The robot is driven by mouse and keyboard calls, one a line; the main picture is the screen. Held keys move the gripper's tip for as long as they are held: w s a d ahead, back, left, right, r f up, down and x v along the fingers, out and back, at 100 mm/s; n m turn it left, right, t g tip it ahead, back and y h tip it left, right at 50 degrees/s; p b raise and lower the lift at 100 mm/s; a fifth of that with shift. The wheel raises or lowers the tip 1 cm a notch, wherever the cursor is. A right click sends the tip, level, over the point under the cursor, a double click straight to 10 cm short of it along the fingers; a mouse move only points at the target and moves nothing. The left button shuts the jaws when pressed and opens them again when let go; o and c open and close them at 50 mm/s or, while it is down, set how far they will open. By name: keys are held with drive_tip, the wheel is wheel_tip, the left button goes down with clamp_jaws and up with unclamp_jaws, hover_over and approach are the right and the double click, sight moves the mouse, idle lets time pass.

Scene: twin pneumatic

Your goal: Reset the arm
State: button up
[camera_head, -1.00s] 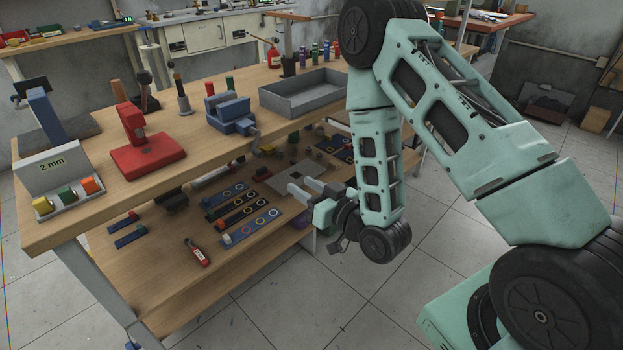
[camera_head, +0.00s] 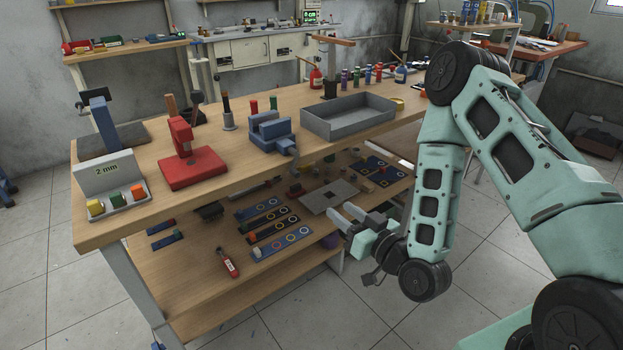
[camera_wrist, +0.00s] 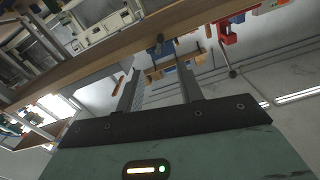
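My gripper (camera_head: 352,217) is in front of the workbench, at about the height of its lower shelf (camera_head: 205,290). Its two grey fingers point left toward the bench, apart, with nothing seen between them. In the wrist view, my gripper (camera_wrist: 156,82) also shows two separate fingers with an empty gap. My green arm bends down to it from the right side of the head view.
The workbench top (camera_head: 240,170) holds a grey tray (camera_head: 348,118), a blue vise (camera_head: 270,130), a red press (camera_head: 190,160) and a 2 mm block stand (camera_head: 113,190). Strips with rings (camera_head: 280,243) and a red bottle (camera_head: 228,263) lie on the lower shelf. Floor in front is clear.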

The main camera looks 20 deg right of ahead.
drive_tip(key=s+a+r+n+g+p, duration=0.3)
drive_tip(key=a+r+n+g+p, duration=0.35)
drive_tip(key=a+g, duration=0.45)
drive_tip(key=s+r+g+h+p, duration=0.2)
drive_tip(key=s+r+g, duration=0.1)
drive_tip(key=s+r, duration=0.5)
drive_tip(key=s+r+g+h+p, duration=0.2)
drive_tip(key=s+r, duration=0.6)
drive_tip(key=s, duration=0.5)
drive_tip(key=shift+s+d+g+h, duration=0.15)
drive_tip(key=shift+s+g+h, duration=0.05)
drive_tip(key=shift+g+h, duration=0.35)
drive_tip(key=shift+f+m, duration=0.1)
drive_tip(key=shift+m, duration=0.15)
